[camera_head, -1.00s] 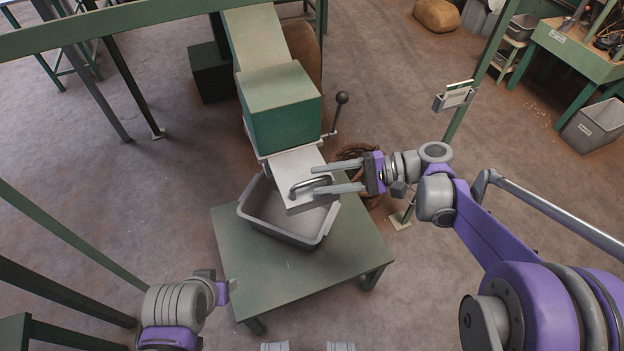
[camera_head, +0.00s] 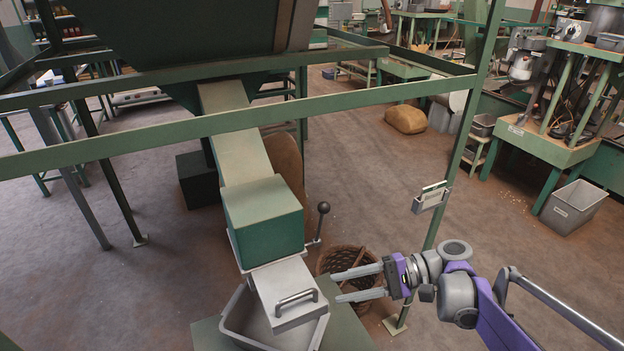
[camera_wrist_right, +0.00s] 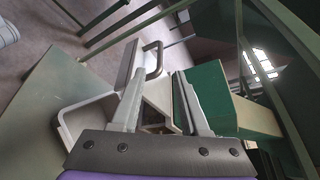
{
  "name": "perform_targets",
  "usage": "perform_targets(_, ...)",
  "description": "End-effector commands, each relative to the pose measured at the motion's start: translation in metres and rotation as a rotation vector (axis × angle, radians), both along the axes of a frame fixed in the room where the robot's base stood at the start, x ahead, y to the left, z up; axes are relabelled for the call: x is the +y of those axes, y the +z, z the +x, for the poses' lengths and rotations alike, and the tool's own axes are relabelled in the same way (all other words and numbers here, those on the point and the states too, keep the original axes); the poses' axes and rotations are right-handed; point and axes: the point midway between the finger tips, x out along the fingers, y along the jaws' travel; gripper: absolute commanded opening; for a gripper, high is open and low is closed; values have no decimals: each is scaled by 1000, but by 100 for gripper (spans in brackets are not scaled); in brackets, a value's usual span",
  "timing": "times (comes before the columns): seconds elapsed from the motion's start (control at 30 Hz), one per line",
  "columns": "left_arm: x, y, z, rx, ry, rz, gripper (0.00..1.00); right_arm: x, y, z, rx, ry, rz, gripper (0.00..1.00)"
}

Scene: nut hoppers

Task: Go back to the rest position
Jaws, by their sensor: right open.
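My right gripper (camera_head: 336,287) is open and empty, just right of the metal slide plate (camera_head: 280,278) under the green hopper box (camera_head: 262,218). Its fingers point left toward the plate's bar handle (camera_head: 296,298), with a gap between them and the handle. In the right wrist view the open fingers (camera_wrist_right: 158,62) frame the handle (camera_wrist_right: 155,62) and the plate beyond, with nothing held. A grey bin (camera_head: 240,325) stands below the plate on the green table (camera_head: 345,330); both are cut off by the lower edge. My left gripper is out of view.
A black-knobbed lever (camera_head: 322,215) stands beside the hopper box. A wicker basket (camera_head: 345,263) is on the floor behind my right gripper. A green post (camera_head: 462,150) with a card holder (camera_head: 431,198) rises near my right arm. A green rail (camera_head: 250,117) crosses in front.

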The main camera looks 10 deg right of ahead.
Motion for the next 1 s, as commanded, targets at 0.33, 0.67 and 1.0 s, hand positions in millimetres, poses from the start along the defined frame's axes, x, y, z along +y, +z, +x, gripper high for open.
perform_targets(0.33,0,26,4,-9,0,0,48,34,-20,-54,-64,-19,-412,45)
perform_targets(0.67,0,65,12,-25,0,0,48,-9,-53,-134,-427,72,-1103,45)
perform_targets(1.0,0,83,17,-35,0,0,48,-48,-51,-151,-727,177,-1432,45)
